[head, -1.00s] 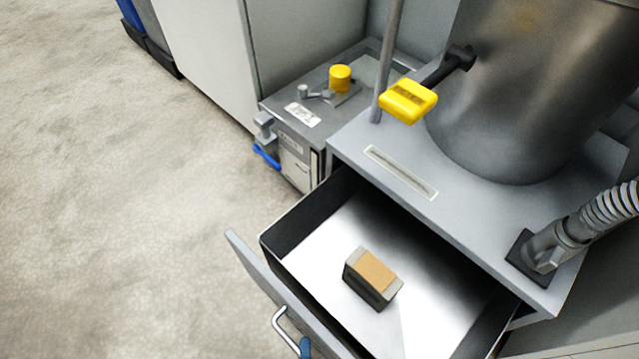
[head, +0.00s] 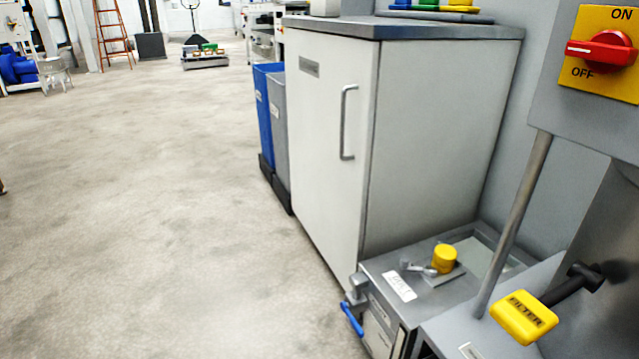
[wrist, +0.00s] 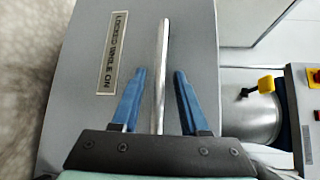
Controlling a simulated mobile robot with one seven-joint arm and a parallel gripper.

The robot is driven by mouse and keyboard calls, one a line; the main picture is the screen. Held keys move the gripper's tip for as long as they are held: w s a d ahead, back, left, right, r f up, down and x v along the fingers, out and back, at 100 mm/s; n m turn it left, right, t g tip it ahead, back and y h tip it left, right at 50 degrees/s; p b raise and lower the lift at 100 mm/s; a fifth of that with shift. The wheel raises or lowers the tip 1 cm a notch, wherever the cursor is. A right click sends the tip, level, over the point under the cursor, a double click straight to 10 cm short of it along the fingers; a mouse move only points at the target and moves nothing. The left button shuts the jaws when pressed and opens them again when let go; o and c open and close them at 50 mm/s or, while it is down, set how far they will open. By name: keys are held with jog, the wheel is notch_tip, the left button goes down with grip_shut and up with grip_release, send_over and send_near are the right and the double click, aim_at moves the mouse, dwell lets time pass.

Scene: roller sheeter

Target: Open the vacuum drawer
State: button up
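In the wrist view, the grey drawer front (wrist: 195,45) fills the middle, with a label reading "LOCKED WHILE ON" (wrist: 113,53). Its metal bar handle (wrist: 164,45) runs between the blue fingers of my gripper (wrist: 159,71). The fingers are apart, with a gap on each side of the bar. The drawer and my gripper are outside the head view now. A second ago the head view showed the drawer pulled out, with a tan-and-grey block inside. The block does not show now.
A yellow FILTER handle (head: 523,317) and a red switch (head: 603,49) on a yellow plate are at right. A low unit with a yellow knob (head: 445,258) adjoins a white cabinet (head: 325,140). Open floor (head: 150,200) lies left.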

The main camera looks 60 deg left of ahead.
dwell(0.3)
jog(key=p+v, duration=0.4)
jog(key=v, duration=0.9)
jog(key=shift+r, duration=0.15)
